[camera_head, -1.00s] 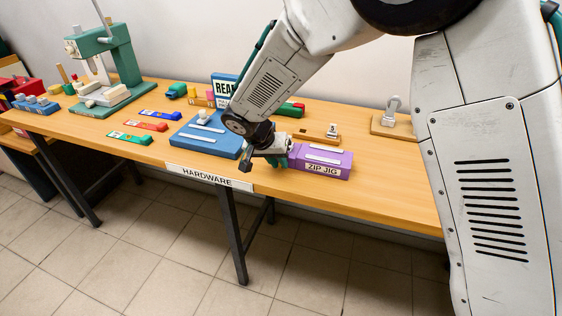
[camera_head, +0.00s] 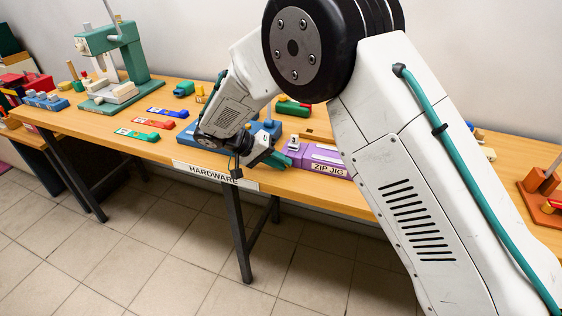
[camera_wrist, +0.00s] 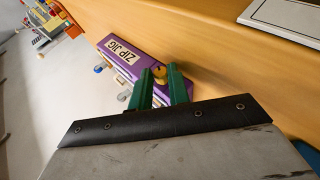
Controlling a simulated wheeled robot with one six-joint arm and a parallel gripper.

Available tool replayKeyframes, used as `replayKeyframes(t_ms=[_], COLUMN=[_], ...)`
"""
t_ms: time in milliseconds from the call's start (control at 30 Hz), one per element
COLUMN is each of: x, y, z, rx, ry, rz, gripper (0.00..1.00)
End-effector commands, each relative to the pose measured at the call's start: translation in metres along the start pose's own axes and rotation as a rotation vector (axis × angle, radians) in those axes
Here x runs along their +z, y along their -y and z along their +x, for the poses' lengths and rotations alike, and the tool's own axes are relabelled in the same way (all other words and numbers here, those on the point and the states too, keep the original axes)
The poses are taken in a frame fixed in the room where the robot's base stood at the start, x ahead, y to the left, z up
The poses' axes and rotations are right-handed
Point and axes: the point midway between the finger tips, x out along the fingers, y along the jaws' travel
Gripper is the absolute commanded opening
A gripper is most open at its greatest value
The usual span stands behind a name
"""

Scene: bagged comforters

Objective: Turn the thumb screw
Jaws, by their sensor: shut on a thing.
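The purple zip jig (camera_head: 318,155) lies near the front edge of the bench, partly hidden by my arm in the head view. In the wrist view the zip jig (camera_wrist: 118,45) shows its label and side. A small brass-yellow thumb screw (camera_wrist: 160,71) is at its end, between my green fingertips. My gripper (camera_wrist: 159,74) is shut on the thumb screw. In the head view my gripper (camera_head: 277,158) is at the jig's left end, and the screw cannot be made out there.
A blue fixture (camera_head: 200,131) stands left of the jig, partly behind my arm. Red (camera_head: 154,123), blue and green pieces lie further left, before a green press (camera_head: 125,55). A HARDWARE label (camera_head: 215,176) is on the bench's front edge. An orange stand (camera_head: 540,190) is at right.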

Motion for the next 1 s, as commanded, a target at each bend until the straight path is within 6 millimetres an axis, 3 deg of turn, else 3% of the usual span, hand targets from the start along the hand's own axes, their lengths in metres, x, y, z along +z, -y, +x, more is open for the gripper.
replayKeyframes(t_ms=[400, 433, 500, 1000], x=[0.0012, 0.0012, 0.0011, -0.0018], y=[0.0005, 0.0006, 0.0005, -0.0003], z=[0.0017, 0.0017, 0.0016, -0.0049], rx=[0.009, 0.009, 0.009, 0.005], ry=[0.003, 0.003, 0.003, 0.003], rz=[-0.005, -0.005, -0.005, 0.000], gripper=[0.00, 0.21, 0.40, 0.40])
